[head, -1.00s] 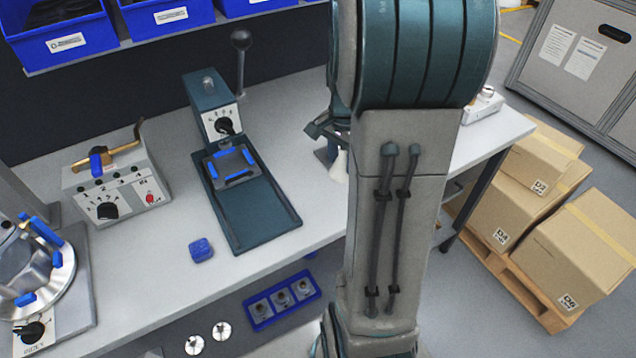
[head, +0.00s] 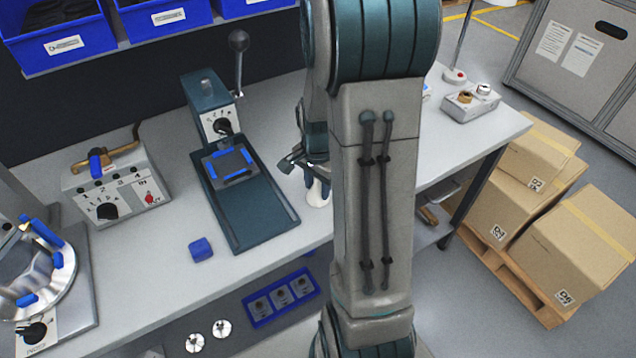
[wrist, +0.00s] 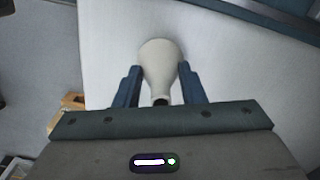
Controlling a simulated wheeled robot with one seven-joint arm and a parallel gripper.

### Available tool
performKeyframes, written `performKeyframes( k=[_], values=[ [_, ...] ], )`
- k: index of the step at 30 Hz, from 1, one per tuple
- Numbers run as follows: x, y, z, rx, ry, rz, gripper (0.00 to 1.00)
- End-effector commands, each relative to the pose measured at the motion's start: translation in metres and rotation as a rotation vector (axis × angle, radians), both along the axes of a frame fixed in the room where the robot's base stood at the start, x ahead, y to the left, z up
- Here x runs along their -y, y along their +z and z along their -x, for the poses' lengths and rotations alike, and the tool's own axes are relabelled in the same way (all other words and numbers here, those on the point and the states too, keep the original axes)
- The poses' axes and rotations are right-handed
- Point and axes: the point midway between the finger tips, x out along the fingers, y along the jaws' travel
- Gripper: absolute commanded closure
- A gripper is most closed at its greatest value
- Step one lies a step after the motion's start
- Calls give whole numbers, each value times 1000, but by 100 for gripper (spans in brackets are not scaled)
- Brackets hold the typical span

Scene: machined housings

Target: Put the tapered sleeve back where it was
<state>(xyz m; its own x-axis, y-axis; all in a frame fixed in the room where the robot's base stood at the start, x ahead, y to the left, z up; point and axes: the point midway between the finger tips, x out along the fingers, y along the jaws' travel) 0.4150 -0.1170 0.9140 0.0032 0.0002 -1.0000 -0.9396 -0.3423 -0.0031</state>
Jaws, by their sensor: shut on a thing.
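The tapered sleeve (wrist: 158,62) is an off-white, cone-shaped piece with a wide end and a narrow, dark-holed end. In the wrist view it sits between the two blue fingers of my gripper (wrist: 160,88), which are shut on it. The pale bench top shows behind it. In the head view the sleeve (head: 318,194) is partly hidden by my arm, near the bench's front edge, with my gripper (head: 318,176) just above it. I cannot tell whether the sleeve touches the bench.
A dark green fixture (head: 240,185) with blue pads stands left of my gripper. A blue block (head: 201,249) lies by the front edge. A control box (head: 117,183) is further left. A small grey box (head: 470,103) is at the right end. A blue tray (head: 282,299) sits below the bench top.

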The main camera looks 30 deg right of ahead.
Motion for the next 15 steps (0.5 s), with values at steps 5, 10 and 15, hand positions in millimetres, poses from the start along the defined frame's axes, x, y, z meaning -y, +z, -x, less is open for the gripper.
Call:
performKeyframes(
  k=[5, 10, 15],
  values=[
    [0, -2, 0, 0, 0, 0, 41],
    [0, -2, 0, 0, 0, 0, 41],
    [0, 2, 0, 0, 0, 0, 41]
  ],
)
